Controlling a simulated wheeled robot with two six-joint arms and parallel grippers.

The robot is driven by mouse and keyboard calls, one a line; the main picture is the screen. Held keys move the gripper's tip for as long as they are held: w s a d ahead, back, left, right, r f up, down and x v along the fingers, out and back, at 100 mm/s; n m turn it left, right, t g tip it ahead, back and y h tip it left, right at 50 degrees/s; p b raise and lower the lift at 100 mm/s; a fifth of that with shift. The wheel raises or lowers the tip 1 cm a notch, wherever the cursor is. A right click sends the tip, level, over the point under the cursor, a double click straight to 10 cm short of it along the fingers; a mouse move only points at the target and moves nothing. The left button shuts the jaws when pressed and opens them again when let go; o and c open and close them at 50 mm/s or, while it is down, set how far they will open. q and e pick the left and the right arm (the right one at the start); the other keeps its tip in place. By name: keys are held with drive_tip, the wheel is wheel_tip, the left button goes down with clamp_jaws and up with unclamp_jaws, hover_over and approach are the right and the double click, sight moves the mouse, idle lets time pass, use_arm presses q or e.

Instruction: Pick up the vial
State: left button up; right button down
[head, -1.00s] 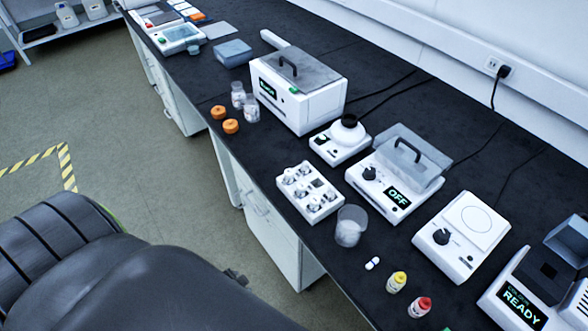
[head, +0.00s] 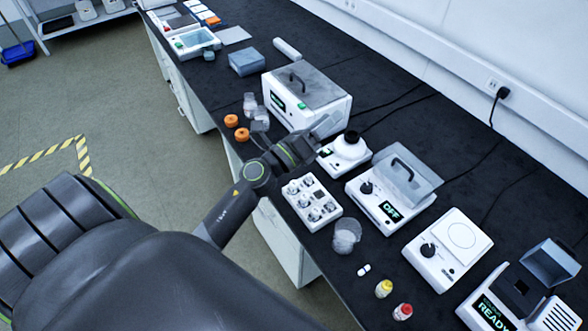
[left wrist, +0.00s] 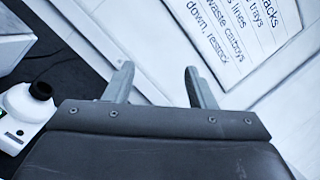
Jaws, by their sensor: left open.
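A white rack (head: 296,208) on the bench holds several small clear and white pieces (head: 316,214) that look like vials. I cannot tell which one is the vial of the task. A small white capsule-like piece (head: 364,270) lies nearer the front of the bench. My left gripper (head: 328,124) is above the bench, beyond the rack and beside the white stirrer-like device. In the left wrist view its two fingers (left wrist: 158,70) are apart with nothing between them. My right gripper is not in view.
A clear beaker (head: 347,236), a yellow-capped bottle (head: 384,288) and a red-capped bottle (head: 402,312) stand near the rack.

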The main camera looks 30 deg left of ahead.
use_arm(q)
drive_tip(key=w+d+f+m+g+h, duration=0.15)
drive_tip(key=d+m+g+h, duration=0.35)
drive_tip(key=m, duration=0.5)
drive_tip(key=m+g+y, duration=1.1)
drive_tip(key=m+g, duration=0.3)
drive_tip(key=g, duration=0.1)
hover_over(294, 183)
wheel_tip(294, 183, down, 11)
drive_tip(key=f+b, duration=1.1)
drive_tip(key=shift+w+a, duration=0.1)
drive_tip(key=shift+w, duration=0.25)
drive_tip(key=f, duration=0.3)
drive_tip(key=f+p, duration=0.1)
drive_tip(key=shift+s+f, duration=0.2)
drive_tip(key=shift+s, duration=0.2)
drive_tip(key=shift+f, duration=0.4)
